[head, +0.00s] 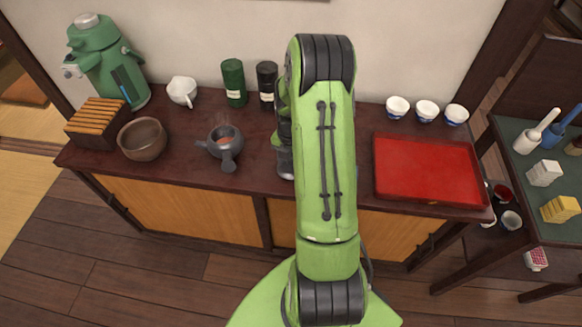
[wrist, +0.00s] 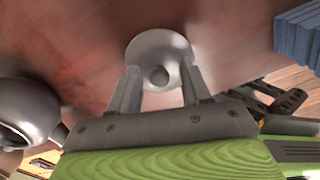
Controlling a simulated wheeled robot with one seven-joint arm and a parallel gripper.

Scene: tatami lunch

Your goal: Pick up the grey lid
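The grey lid (wrist: 158,46) is round with a small knob and lies on the dark red counter in the wrist view. My gripper (wrist: 160,76) is open, its two fingers apart on either side of the knob and overlapping the lid's near edge. Whether the fingers touch the lid cannot be told. In the head view my green arm hides the lid and most of my gripper.
A red tray (head: 428,170) lies right of my arm, with white cups (head: 427,110) behind it. Green (head: 234,82) and black canisters (head: 267,82) stand near the wall. A brown bowl (head: 142,139) is farther left. A blue ridged object (wrist: 298,34) shows in the wrist view.

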